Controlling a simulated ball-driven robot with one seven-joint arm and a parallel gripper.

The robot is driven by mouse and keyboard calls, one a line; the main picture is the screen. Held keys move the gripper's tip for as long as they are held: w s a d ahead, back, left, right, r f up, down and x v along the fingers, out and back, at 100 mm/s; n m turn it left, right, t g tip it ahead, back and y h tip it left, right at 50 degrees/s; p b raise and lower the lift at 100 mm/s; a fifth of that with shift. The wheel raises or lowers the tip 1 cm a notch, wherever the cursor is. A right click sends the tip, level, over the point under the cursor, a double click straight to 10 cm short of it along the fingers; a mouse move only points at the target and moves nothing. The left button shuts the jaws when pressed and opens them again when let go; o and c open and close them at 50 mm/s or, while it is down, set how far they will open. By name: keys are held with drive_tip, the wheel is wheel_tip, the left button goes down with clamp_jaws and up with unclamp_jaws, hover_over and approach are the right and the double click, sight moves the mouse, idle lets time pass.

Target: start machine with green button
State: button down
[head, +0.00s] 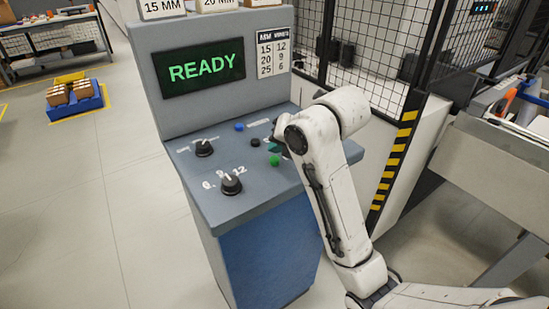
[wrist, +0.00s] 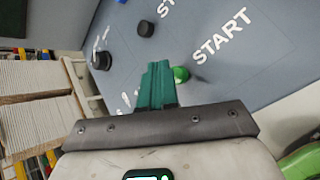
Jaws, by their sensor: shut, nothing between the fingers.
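The green button (head: 274,160) sits on the sloped top of the grey control console, near its right side. In the wrist view the green button (wrist: 181,74) shows beside the white START label (wrist: 221,37), partly hidden behind my gripper's fingers. My gripper (wrist: 158,72) has teal fingers, shut together and empty, with their tips close to the button. I cannot tell whether they touch it. In the head view my gripper (head: 273,147) is partly hidden by my arm. The console screen (head: 203,72) reads READY in green.
The console (head: 265,205) also carries a blue button (head: 239,127), a black button (head: 255,142) and two black knobs (head: 204,148) (head: 231,184). A black mesh fence (head: 372,60) stands behind at the right. Open floor (head: 80,200) lies to the left.

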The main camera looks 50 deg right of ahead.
drive_tip(key=shift+f, duration=0.1)
idle(0.3)
drive_tip(key=shift+f+b, duration=0.3)
drive_tip(key=shift+f, duration=0.05)
